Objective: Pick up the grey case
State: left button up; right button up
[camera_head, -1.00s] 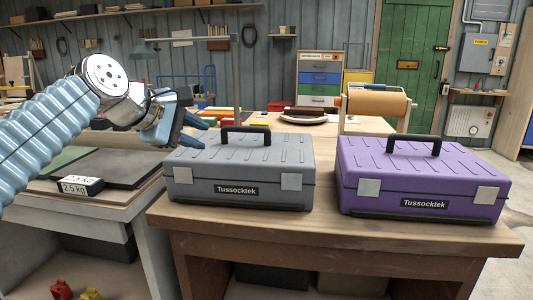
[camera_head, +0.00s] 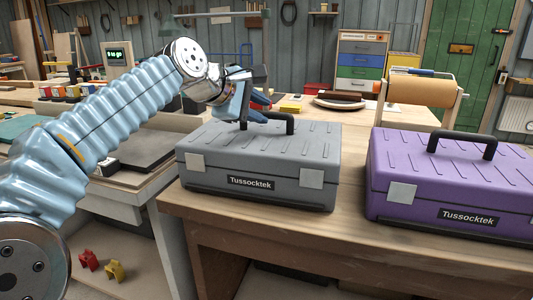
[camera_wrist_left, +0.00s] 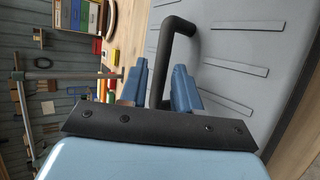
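The grey case (camera_head: 262,160) stands closed on the wooden workbench in the head view, its black handle (camera_head: 290,122) upright on the lid. My left gripper (camera_head: 254,112) reaches in from the left over the lid, at the left end of the handle. In the left wrist view, the blue fingers of the left gripper (camera_wrist_left: 160,82) are apart, one on each side of the black handle (camera_wrist_left: 174,26). The grey lid (camera_wrist_left: 245,60) fills the right of that view. The case rests on the bench. My right gripper is not in view.
A purple case (camera_head: 450,180) stands on the same workbench (camera_head: 290,225), to the right of the grey one, with a narrow gap between. A lower bench (camera_head: 135,180) is at left.

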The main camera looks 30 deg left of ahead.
aim_at(267, 113)
pick_arm(q)
jog(key=x, duration=0.4)
jog(key=shift+f, duration=0.1)
grip_shut()
dwell(1.2)
